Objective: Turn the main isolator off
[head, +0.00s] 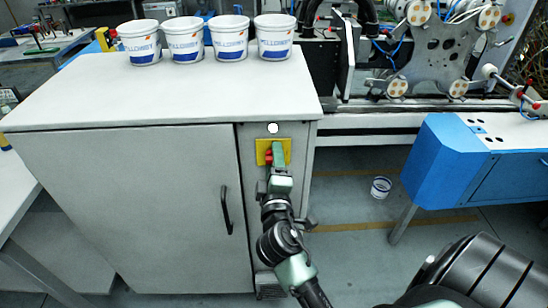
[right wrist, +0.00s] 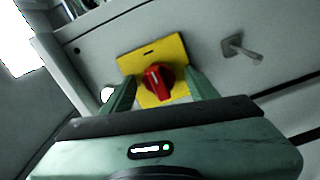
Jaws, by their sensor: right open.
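The main isolator is a red rotary knob on a yellow plate (head: 262,146), set on the grey cabinet's narrow front panel. In the right wrist view the red knob (right wrist: 158,79) sits in the middle of the yellow plate (right wrist: 135,62), with a pale mark on its grip. My right gripper (head: 274,160) is in front of the plate and hides part of it in the head view. In the right wrist view my right gripper (right wrist: 160,88) is open, with one finger on each side of the knob. I cannot tell whether the fingers touch it. My left gripper is not in view.
The knob is on a grey cabinet (head: 130,190) with a black door handle (head: 226,210) to the left. A white round spot (head: 273,129) is above the plate. Several white buckets (head: 228,38) stand on top. A blue unit (head: 450,170) stands at the right.

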